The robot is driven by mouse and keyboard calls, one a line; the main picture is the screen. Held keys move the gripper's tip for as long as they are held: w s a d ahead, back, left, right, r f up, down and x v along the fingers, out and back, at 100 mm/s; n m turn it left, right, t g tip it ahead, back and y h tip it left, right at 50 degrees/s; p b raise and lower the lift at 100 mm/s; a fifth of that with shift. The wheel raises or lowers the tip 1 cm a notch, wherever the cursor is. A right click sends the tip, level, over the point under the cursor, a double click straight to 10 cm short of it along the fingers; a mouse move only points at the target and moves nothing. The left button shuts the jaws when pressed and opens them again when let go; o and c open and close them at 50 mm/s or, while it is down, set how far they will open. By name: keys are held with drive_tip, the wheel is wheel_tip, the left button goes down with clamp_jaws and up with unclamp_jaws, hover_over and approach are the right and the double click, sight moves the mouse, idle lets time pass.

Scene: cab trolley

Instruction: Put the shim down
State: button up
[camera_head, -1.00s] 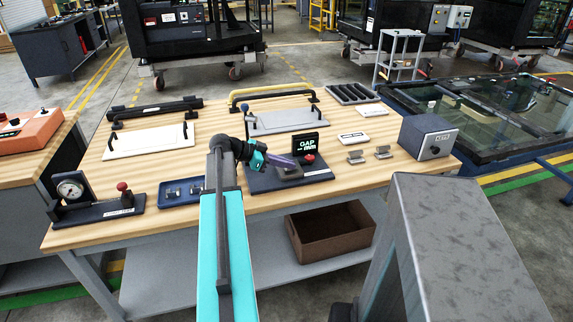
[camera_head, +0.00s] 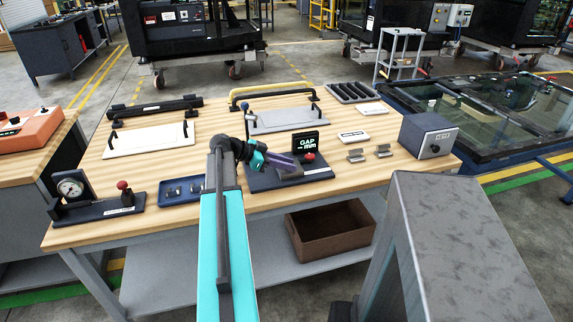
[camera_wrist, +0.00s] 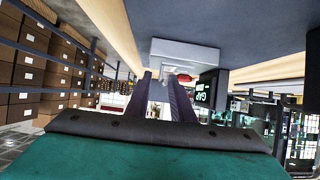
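My gripper (camera_head: 297,167) has dark purple fingers and hangs low over the dark gauge base with the GAP display (camera_head: 309,143). In the wrist view the two fingers of my gripper (camera_wrist: 160,80) stand apart, with a pale strip showing between them. I cannot tell whether that strip is a shim or background. The fingertips point at a light grey block (camera_wrist: 186,52) on the gauge, beside a red button (camera_wrist: 184,77). I cannot make out a shim for certain. Small metal pieces lie in the blue tray (camera_head: 166,200) to the left.
The wooden bench (camera_head: 225,115) also holds a dial gauge (camera_head: 71,190), a white plate (camera_head: 150,141), a grey plate (camera_head: 285,119), two small metal stands (camera_head: 356,156) and a dark blue box (camera_head: 428,136). A brown bin (camera_head: 330,235) sits on the lower shelf.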

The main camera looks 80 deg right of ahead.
drive_tip(key=shift+r, duration=0.1)
drive_tip(key=b+v, duration=0.1)
drive_tip(key=v, duration=1.1)
drive_tip(key=shift+b, duration=0.3)
idle(0.3)
